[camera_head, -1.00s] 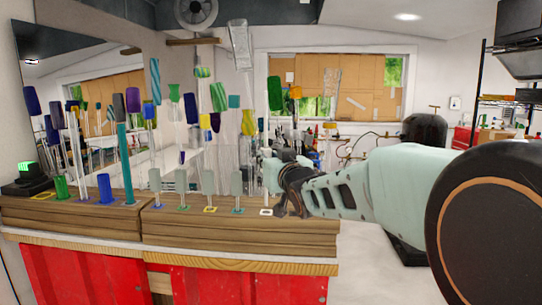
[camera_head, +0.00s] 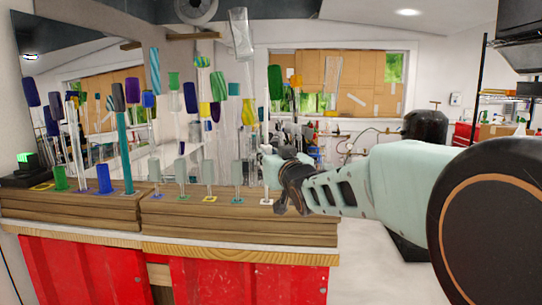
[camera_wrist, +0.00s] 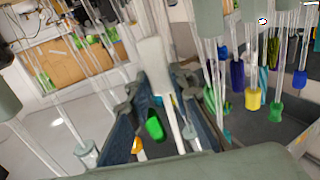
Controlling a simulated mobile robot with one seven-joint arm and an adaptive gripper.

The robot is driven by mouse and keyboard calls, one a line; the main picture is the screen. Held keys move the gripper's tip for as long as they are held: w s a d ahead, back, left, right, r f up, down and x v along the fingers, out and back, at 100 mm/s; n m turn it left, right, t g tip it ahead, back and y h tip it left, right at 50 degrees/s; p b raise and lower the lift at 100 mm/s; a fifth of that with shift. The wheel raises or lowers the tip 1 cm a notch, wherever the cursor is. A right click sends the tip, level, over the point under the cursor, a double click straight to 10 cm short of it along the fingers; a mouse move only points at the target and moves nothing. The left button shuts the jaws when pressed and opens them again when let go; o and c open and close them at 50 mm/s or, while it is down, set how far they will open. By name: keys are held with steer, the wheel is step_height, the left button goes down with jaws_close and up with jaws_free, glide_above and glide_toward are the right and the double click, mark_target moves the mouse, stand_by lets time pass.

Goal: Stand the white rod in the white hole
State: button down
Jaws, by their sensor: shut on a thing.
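The white rod (camera_head: 267,185) is upright at the right end of the row on the wooden rack. Its lower end is at or just over the white-marked hole (camera_head: 266,202); I cannot tell how deep it sits. My gripper (camera_head: 282,178) reaches in from the right at the rod. In the wrist view the white rod (camera_wrist: 160,75) runs between the two fingers of my gripper (camera_wrist: 165,125), which are shut on it. The rod's middle is partly hidden by the fingers in the head view.
Several grey-capped rods (camera_head: 208,172) stand in a row just left of the white rod. The wooden rack (camera_head: 235,225) sits on a red bench (camera_head: 250,280).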

steer(key=shift+f+b, duration=1.85)
steer(key=shift+f, duration=0.15)
steer(key=shift+f+b, duration=0.35)
steer(key=shift+b, duration=0.05)
steer(key=c, duration=1.7)
jaws_free()
steer(key=shift+o, duration=0.2)
